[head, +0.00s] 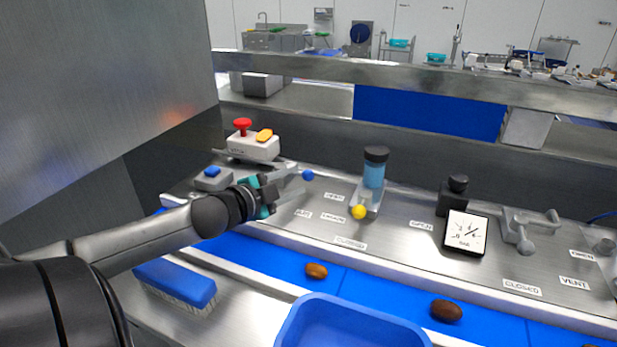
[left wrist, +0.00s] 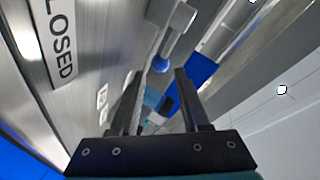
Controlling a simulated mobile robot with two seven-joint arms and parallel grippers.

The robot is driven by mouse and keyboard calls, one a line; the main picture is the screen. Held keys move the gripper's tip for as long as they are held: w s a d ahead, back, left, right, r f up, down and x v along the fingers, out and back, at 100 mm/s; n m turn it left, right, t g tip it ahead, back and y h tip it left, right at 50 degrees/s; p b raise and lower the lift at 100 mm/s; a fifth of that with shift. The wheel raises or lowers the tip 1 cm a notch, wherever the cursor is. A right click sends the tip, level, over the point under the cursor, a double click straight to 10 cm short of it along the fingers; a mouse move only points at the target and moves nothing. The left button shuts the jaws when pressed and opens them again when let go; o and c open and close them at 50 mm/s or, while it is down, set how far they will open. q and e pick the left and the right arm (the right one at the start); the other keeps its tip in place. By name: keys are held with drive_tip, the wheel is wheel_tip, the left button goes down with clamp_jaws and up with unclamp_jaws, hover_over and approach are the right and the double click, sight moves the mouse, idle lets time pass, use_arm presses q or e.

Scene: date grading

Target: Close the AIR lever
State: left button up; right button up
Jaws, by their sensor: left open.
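A lever with a blue ball knob (head: 308,175) stands on the steel panel, close to a small label (head: 303,213) that seems to read AIR. My left gripper (head: 301,180) is open and empty, with its fingers pointing at this knob. I cannot tell whether a finger touches the knob. The lever's pivot is partly hidden by the gripper in the head view. My right gripper is not in view.
A blue cylinder unit (head: 374,175) and a yellow knob (head: 359,212) stand to the right. Further right are a gauge (head: 465,232) and a grey valve handle (head: 525,232). A box with a red button (head: 243,124) is behind. A brush (head: 175,280) and blue tray (head: 350,315) lie in front.

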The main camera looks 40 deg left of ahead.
sight(305, 177)
use_arm(q)
drive_tip(key=shift+x, duration=3.15)
drive_tip(key=shift+c, duration=0.2)
clamp_jaws()
